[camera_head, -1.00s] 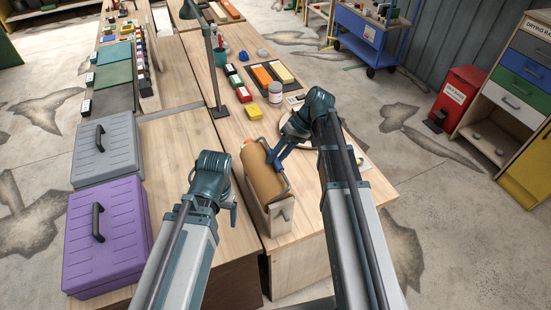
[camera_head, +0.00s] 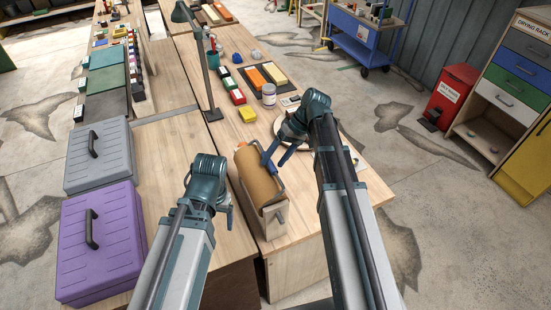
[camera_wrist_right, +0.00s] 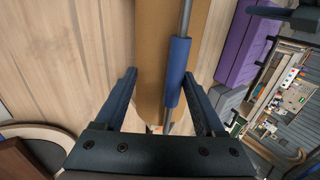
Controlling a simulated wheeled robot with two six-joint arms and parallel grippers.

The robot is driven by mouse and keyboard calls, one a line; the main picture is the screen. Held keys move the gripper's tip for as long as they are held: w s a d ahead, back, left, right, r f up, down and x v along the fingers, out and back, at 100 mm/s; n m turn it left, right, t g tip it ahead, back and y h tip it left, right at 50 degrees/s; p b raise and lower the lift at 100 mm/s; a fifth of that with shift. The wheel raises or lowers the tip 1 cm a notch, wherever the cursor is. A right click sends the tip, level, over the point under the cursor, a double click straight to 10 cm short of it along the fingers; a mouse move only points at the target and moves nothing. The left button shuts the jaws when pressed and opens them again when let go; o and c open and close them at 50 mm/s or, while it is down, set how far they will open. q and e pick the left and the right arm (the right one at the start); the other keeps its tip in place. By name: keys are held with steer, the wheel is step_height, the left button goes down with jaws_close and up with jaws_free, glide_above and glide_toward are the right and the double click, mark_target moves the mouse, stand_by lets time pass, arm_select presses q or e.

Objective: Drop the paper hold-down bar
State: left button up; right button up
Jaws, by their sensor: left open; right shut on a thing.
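A roll of brown paper (camera_head: 258,180) sits in a light wooden stand (camera_head: 273,221) near the table's front edge. The grey metal hold-down bar with a blue sleeve (camera_wrist_right: 178,72) runs along the paper in the right wrist view. My right gripper (camera_head: 268,160) is at the roll's right side and is shut on the bar at its blue sleeve; its fingers (camera_wrist_right: 165,100) stand on both sides of the sleeve. The exact contact is hard to see. My left gripper (camera_head: 228,208) is open and empty, left of the stand.
A purple case (camera_head: 110,245) and a grey case (camera_head: 105,158) stand at left.

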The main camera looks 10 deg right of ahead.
steer(key=p+v, duration=1.1)
steer(key=v, duration=0.3)
steer(key=shift+f, duration=0.2)
stand_by(0.4)
